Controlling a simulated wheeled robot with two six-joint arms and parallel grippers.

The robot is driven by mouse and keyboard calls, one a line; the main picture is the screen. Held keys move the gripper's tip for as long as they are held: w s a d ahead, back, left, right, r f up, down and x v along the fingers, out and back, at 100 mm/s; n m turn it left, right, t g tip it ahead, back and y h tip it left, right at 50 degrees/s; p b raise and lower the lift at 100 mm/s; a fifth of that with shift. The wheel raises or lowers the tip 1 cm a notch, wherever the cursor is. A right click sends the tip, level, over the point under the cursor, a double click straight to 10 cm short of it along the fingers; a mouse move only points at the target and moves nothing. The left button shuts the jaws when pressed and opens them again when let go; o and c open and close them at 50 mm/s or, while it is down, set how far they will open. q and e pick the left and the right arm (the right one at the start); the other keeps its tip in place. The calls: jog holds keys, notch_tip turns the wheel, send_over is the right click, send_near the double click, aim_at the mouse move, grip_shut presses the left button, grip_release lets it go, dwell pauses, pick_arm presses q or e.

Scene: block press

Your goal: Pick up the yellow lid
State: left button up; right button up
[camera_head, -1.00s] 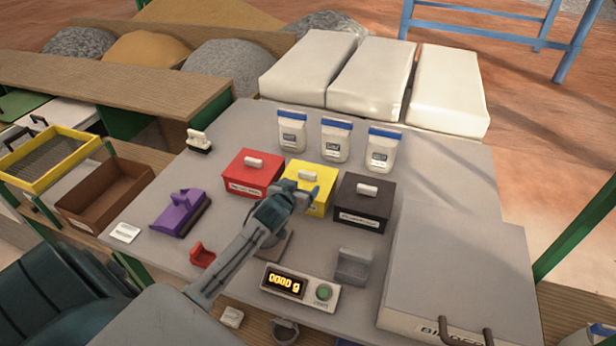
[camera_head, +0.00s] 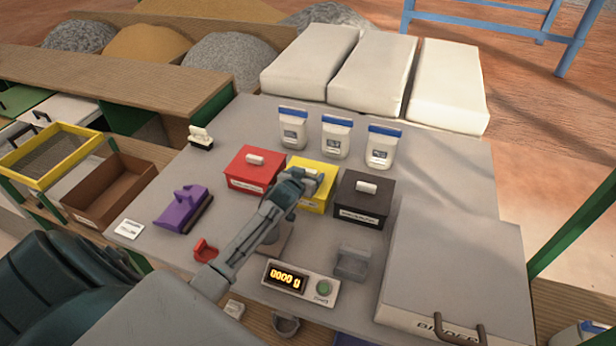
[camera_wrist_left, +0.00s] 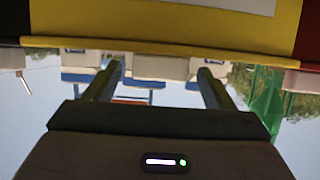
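The yellow lid (camera_head: 325,179) sits on the yellow box (camera_head: 318,202), between a red and a black lidded box. Its white handle is largely hidden behind my left gripper (camera_head: 300,180), which is over the lid's left part. The left wrist view appears upside down; it shows the lid's edge (camera_wrist_left: 160,45) and the box front (camera_wrist_left: 110,15) close ahead. There my left gripper (camera_wrist_left: 157,85) has its two fingers spread wide with nothing between them. Contact with the handle cannot be seen. My right gripper is not in view.
The red box (camera_head: 252,170) and black box (camera_head: 362,200) flank the yellow one closely. Several blue-capped jars (camera_head: 336,137) stand behind. A large grey bin (camera_head: 450,265) is at right.

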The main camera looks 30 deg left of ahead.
pick_arm(q)
jog(key=c, duration=0.9)
jog(key=shift+r, duration=0.15)
jog(key=shift+c, duration=0.2)
